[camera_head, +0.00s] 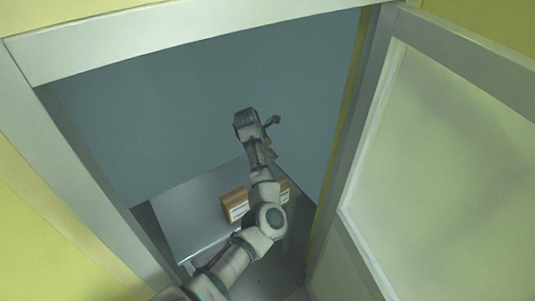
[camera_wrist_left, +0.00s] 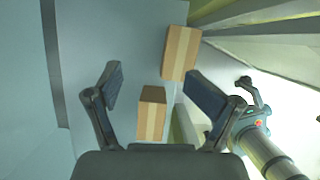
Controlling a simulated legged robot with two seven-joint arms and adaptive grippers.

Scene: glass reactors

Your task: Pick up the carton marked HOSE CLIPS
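Two brown cartons stand on a grey table. One carton (camera_head: 235,203) shows a pale label in the head view; the other (camera_head: 284,186) is partly hidden behind my left arm. In the left wrist view, one carton (camera_wrist_left: 152,115) lies between and beyond the fingers, and another (camera_wrist_left: 180,53) is higher up. No lettering is readable, so I cannot tell which is marked HOSE CLIPS. My left gripper (camera_head: 272,136), also in the wrist view (camera_wrist_left: 148,88), is open and empty above the table. My right gripper (camera_wrist_left: 256,96) appears small and open in the wrist view.
The grey table (camera_head: 185,208) sits inside a framed opening. A light frame beam (camera_head: 180,38) crosses the top, and a pale panel (camera_head: 450,150) stands at the right. The tabletop left of the cartons is bare.

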